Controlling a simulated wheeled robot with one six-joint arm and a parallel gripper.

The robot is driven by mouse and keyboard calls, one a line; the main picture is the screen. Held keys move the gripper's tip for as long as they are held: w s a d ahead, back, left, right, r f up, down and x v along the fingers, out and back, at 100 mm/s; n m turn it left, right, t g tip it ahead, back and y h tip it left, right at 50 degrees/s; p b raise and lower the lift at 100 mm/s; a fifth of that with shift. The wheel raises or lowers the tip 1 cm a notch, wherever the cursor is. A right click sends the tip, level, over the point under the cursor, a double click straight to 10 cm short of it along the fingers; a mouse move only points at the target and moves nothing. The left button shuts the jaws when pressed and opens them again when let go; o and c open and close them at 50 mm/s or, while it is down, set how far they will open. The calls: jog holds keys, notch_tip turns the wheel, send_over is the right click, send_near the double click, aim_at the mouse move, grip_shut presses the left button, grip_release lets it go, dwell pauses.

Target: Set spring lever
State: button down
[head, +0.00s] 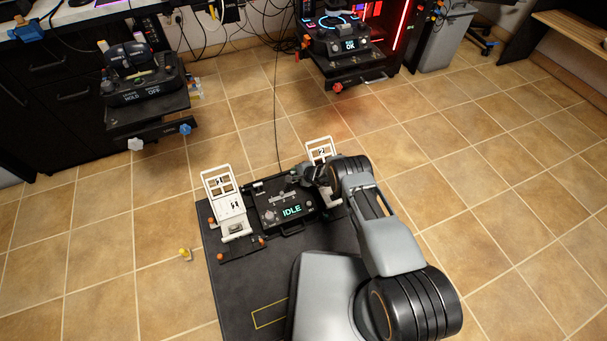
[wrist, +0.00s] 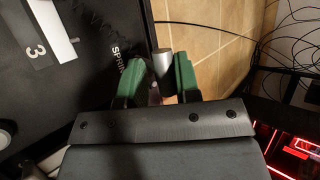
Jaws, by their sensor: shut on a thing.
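The black control panel (head: 262,218) with a lit "IDLE" display lies low in the middle of the head view. In the wrist view its dark face (wrist: 95,45) carries lettering starting "SP", partly hidden by a finger. The spring lever (wrist: 162,60) shows as a grey cylindrical end beside that lettering. My gripper (wrist: 158,76) has its green-padded fingers on either side of the lever, shut on it. In the head view my gripper (head: 308,174) is at the panel's far right edge, where my wrist hides the lever.
White number-marked racks stand left (head: 224,196) and right (head: 320,150) of the panel. A yellow piece (head: 185,253) lies on the tiles at left. Two other consoles, one reading "OFF" (head: 140,92) and one reading "OK" (head: 345,45), stand further back. Open tiled floor lies between.

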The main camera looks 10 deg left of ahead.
jog(key=shift+a+r, duration=0.15)
jog(key=shift+a, duration=0.2)
jog(key=c, duration=1.1)
grip_release()
jog(key=shift+s, duration=0.1)
jog(key=shift+o, duration=0.9)
jog(key=shift+d, duration=0.4)
jog(key=p+v, duration=0.7)
jog(key=v, duration=0.6)
jog(key=shift+s, duration=0.25)
jog(key=shift+d, duration=0.1)
